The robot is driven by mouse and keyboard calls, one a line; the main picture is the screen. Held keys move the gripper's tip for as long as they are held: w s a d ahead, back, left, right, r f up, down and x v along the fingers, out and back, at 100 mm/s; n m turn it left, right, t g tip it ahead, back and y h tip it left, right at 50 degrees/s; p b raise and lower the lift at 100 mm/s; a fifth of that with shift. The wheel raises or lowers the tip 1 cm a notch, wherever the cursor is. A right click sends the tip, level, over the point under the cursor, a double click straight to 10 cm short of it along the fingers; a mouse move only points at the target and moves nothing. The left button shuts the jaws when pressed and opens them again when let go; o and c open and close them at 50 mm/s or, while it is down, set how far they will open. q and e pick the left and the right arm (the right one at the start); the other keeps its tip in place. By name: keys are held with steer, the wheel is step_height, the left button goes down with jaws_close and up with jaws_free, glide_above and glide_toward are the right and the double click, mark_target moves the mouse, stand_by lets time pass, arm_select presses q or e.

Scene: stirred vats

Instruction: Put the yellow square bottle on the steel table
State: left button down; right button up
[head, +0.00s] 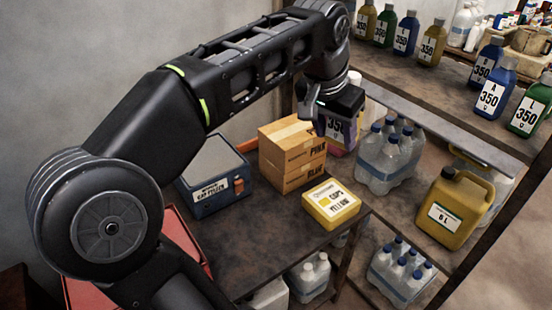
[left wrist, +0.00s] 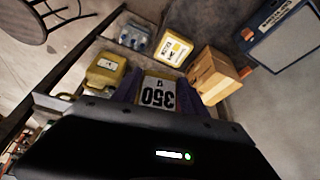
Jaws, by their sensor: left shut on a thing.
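My left gripper (head: 338,122) is shut on the yellow square bottle (head: 336,130), whose white label reads 350. The gripper's body and fingers hide most of the bottle in the head view. In the left wrist view the bottle (left wrist: 158,94) sits between the two purple fingers of the gripper (left wrist: 157,100), with a yellow edge above its label. The brown-topped table (head: 262,232), seemingly the steel table, stands below and to the left of the held bottle. Whether the bottle touches anything beneath it cannot be told. My right gripper is not in view.
Cardboard boxes (head: 291,160), a yellow caps box (head: 331,204) and a blue device (head: 213,172) stand on the table; its front is clear. Right of it, a rack holds wrapped bottles (head: 388,158) and a yellow jug (head: 452,208). Several bottles line its upper shelf (head: 450,97).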

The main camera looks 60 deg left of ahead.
arm_select(q)
steer(key=w+d+f+m, duration=0.1)
steer(key=w+d+f, duration=1.2)
steer(key=w, duration=0.4)
steer(key=w+d+f+m+h, duration=0.1)
steer(key=d+f+m, duration=0.1)
steer(key=d+f, duration=0.4)
steer(key=shift+d+f, duration=0.4)
steer(key=shift+d, duration=0.35)
steer(key=shift+w, duration=0.1)
